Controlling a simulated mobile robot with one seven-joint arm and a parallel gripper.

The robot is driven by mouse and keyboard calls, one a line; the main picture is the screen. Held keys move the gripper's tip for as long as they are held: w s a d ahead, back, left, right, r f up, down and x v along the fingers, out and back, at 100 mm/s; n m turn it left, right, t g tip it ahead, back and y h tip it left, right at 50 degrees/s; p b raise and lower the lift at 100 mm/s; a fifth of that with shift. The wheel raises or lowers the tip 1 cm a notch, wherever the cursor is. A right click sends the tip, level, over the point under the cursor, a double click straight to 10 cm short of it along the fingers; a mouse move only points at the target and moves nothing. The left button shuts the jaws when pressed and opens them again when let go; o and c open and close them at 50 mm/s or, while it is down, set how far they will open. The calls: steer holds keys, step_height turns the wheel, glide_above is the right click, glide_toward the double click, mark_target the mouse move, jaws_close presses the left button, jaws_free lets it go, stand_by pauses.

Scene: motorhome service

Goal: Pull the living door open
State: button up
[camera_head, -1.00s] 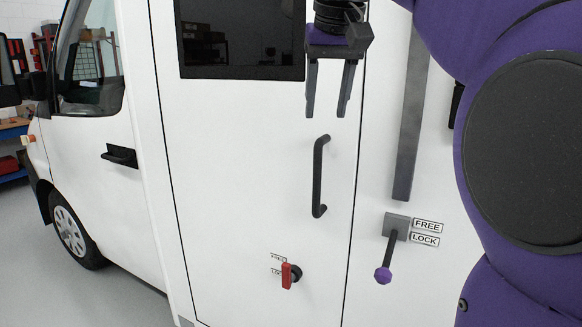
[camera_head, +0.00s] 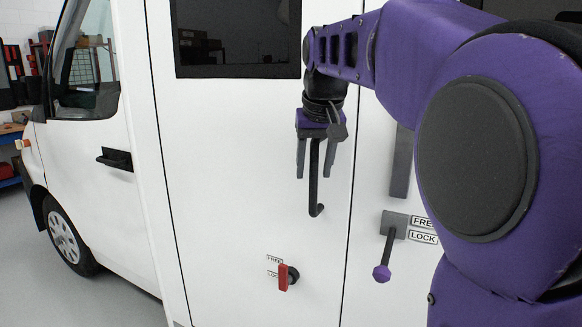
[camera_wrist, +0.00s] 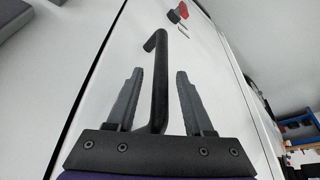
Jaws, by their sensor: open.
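The living door (camera_head: 230,190) is a white panel with a dark window, and its outline seams look closed. Its black vertical bar handle (camera_head: 316,190) shows below my gripper, with the upper part hidden behind it. My gripper (camera_head: 306,188) is open and points down, with its two fingers on either side of the handle in the picture. In the wrist view the handle (camera_wrist: 159,85) runs between the two open fingers (camera_wrist: 155,76), and neither finger visibly touches it. How deep the handle sits between them is hard to tell.
A red knob (camera_head: 284,276) with FREE and LOCK labels sits low on the door. A lever with a purple ball end (camera_head: 382,272) hangs beside FREE and LOCK labels right of the door. The cab door handle (camera_head: 116,159) is at left. Grey floor (camera_head: 110,300) is clear.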

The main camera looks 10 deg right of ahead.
steer(key=shift+c, duration=0.3)
jaws_close()
stand_by(1.1)
